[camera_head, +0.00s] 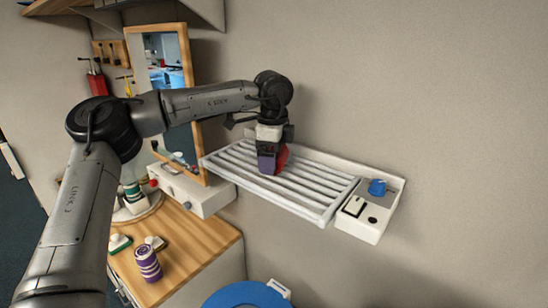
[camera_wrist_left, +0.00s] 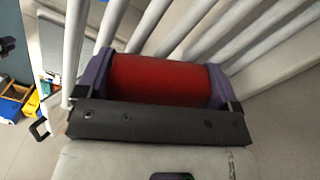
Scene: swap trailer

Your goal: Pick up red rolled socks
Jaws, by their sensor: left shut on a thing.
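The red rolled socks (camera_wrist_left: 165,80) lie sideways between the two purple fingers of my left gripper (camera_wrist_left: 165,88) in the left wrist view. The fingers press on both ends of the roll. In the head view my left gripper (camera_head: 270,160) points down at the white slatted rack (camera_head: 310,192) on the wall, with a bit of the red socks (camera_head: 282,158) showing beside its fingers. The socks are at the slats; I cannot tell whether they touch them. My right gripper is not in view.
Below stand a wooden counter (camera_head: 195,250) with a purple striped roll (camera_head: 148,263) and a blue round lid (camera_head: 245,295). A framed mirror (camera_head: 168,70) is behind my left arm.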

